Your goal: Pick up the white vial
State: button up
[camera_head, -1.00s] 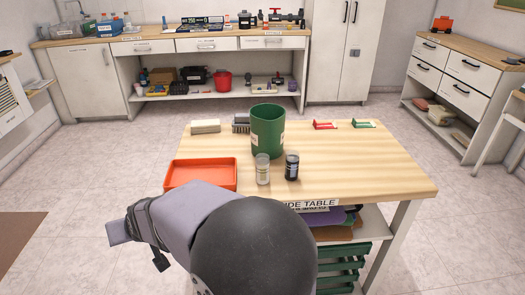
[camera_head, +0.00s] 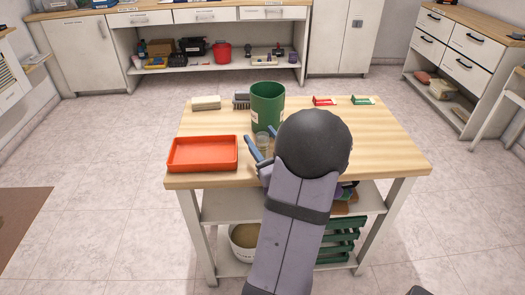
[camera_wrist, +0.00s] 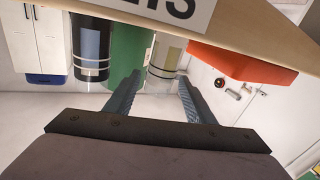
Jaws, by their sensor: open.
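The white vial (camera_head: 262,145) stands upright on the wooden table (camera_head: 370,140), in front of the green container (camera_head: 267,107). My gripper (camera_head: 261,138) is open, with its two blue fingers at the table's front side near the vial. In the wrist view, which is turned upside down, the white vial (camera_wrist: 165,58) shows just beyond and between the open fingertips (camera_wrist: 159,80), nearer the right one. Nothing is held. Whether a finger touches the vial I cannot tell.
A dark vial (camera_wrist: 90,50) stands beside the white one; my arm hides it in the head view. An orange tray (camera_head: 203,165) is at the table's left. A sponge-like block (camera_head: 206,103) and red (camera_head: 324,101) and green (camera_head: 363,100) items lie at the back. The table's right side is clear.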

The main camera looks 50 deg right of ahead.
aim_at(265, 150)
jog(key=shift+m+y, duration=0.4)
jog(key=shift+m, duration=0.1)
jog(key=s+f, duration=0.1)
jog(key=s+a+f, duration=0.1)
jog(key=s+f, duration=0.1)
jog(key=shift+f, duration=0.1)
jog(key=shift+x, duration=3.6)
jog(key=shift+d, duration=0.1)
jog(key=c, duration=1.2)
